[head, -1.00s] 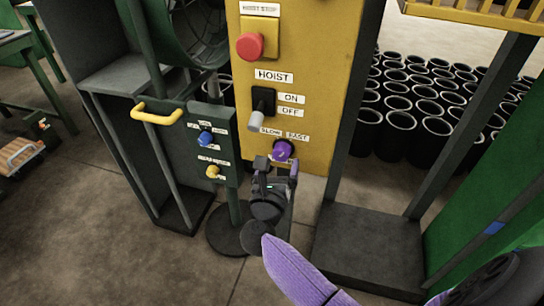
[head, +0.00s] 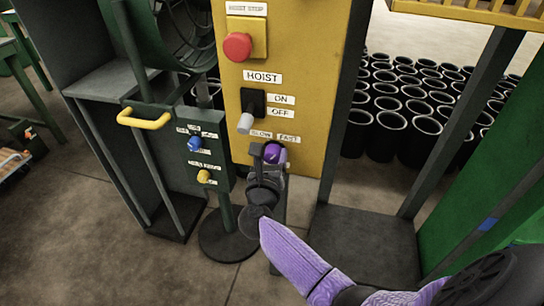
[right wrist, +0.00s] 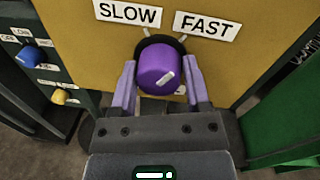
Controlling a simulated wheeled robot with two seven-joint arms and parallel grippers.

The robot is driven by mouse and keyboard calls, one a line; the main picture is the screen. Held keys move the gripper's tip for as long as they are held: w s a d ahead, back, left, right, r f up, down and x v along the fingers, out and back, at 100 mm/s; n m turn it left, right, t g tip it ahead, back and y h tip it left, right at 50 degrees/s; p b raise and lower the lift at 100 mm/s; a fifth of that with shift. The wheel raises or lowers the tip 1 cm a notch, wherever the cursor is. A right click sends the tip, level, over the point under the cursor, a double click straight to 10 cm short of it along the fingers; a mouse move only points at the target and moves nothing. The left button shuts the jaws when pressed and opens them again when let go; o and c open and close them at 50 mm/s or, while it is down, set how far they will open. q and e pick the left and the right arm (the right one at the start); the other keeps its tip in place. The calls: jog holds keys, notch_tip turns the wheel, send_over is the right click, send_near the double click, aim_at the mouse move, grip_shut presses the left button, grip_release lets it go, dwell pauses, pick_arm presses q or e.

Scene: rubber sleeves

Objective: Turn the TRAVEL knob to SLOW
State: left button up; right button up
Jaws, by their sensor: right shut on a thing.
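The purple TRAVEL knob (head: 272,154) sits low on the yellow panel, and in the right wrist view (right wrist: 156,66) its round face fills the middle. A short white mark on the face slants toward the upper right. The SLOW label (right wrist: 128,13) is above left of the knob and the FAST label (right wrist: 207,26) above right. My right gripper (head: 270,158) is at the knob, with one purple finger on each side, shut on it; the fingers also show in the right wrist view (right wrist: 159,82). My left gripper is not in view.
Above the knob on the yellow panel (head: 300,60) are the HOIST lever (head: 246,122) and the red stop button (head: 237,46). Black sleeves (head: 390,120) stand behind at right.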

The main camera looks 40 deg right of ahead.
jog(key=shift+n, duration=0.3)
jog(key=shift+r+n+p, duration=0.15)
jog(key=shift+n+p, duration=0.75)
jog(key=shift+p, duration=0.05)
jog(key=n+p, duration=0.2)
jog(key=n, duration=0.2)
jog(key=shift+a, duration=0.1)
jog(key=n+p, duration=0.1)
jog(key=n, duration=0.1)
jog(key=shift+w+n+g, duration=0.1)
jog(key=shift+n+g, duration=0.2)
jog(key=shift+g, duration=0.1)
jog(key=shift+n+p, duration=0.55)
jog(key=shift+n, duration=0.45)
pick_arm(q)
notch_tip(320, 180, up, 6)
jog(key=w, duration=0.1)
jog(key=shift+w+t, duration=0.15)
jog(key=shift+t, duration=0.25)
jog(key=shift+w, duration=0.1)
pick_arm(e)
jog(key=shift+f+n, duration=0.2)
jog(key=shift+n, duration=0.2)
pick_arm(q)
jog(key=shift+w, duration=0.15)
